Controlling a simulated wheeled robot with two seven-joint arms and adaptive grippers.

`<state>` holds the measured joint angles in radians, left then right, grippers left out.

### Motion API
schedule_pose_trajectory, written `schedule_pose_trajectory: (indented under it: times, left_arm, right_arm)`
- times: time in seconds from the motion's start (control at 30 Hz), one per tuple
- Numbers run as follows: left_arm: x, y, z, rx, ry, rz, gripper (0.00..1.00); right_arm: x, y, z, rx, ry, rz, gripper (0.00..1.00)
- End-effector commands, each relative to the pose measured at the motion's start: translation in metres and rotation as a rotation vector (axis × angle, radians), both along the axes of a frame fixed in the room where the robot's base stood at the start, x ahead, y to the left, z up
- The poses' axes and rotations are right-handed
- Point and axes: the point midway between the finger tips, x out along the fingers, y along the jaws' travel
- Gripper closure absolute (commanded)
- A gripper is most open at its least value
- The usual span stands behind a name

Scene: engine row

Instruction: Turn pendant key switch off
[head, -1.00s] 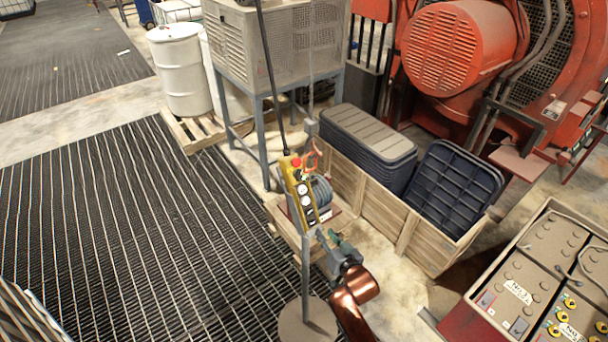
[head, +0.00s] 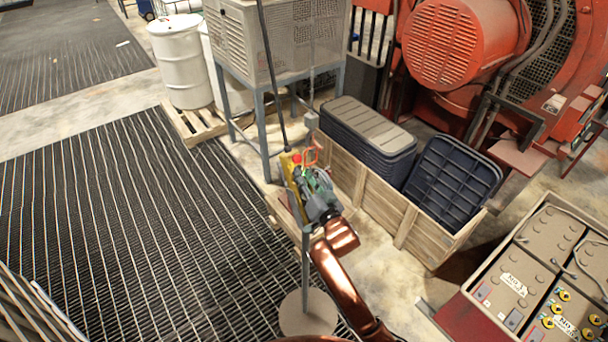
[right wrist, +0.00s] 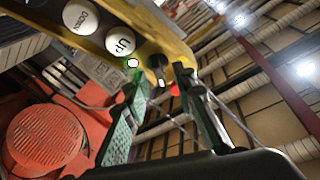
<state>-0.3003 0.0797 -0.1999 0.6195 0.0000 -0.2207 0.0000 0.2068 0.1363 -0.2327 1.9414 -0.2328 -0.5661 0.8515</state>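The yellow control pendant (head: 287,166) hangs from a cable in front of a grey stand. Its red button (head: 296,157) shows at the top, while my right gripper (head: 310,182) hides most of its face. In the right wrist view, the pendant (right wrist: 149,19) runs across the top with white DOWN and UP buttons and a lit green lamp (right wrist: 132,63). The dark key switch (right wrist: 157,66) is beside the lamp. My right gripper (right wrist: 158,75) is open, its green-padded fingers on either side of the switch; contact cannot be told. My left gripper is out of view.
A wooden crate (head: 404,229) with dark lidded bins stands right of the pendant. A grey cabinet on legs (head: 238,45) is behind. A battery tray (head: 477,283) is at lower right. Open grating floor (head: 120,230) lies left.

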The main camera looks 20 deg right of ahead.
Motion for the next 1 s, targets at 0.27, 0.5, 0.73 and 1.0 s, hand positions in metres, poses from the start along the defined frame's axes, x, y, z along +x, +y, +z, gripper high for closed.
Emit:
schedule_pose_trajectory:
  times: [0.27,0.5,0.73,1.0]
  left_arm:
    - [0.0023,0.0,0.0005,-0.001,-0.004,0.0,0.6]
    - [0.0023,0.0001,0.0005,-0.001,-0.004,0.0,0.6]
    - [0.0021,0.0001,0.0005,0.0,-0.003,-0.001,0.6]
    - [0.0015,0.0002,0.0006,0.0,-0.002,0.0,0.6]
  right_arm:
    - [0.0023,0.0003,-0.0001,0.0,-0.001,0.0,0.75]
    - [0.0021,0.0003,-0.0001,-0.001,0.0,0.0,0.91]
    - [0.0021,0.0004,-0.0002,-0.001,0.0,0.0,1.0]
    - [0.002,0.0004,-0.0002,-0.004,-0.001,0.002,1.0]
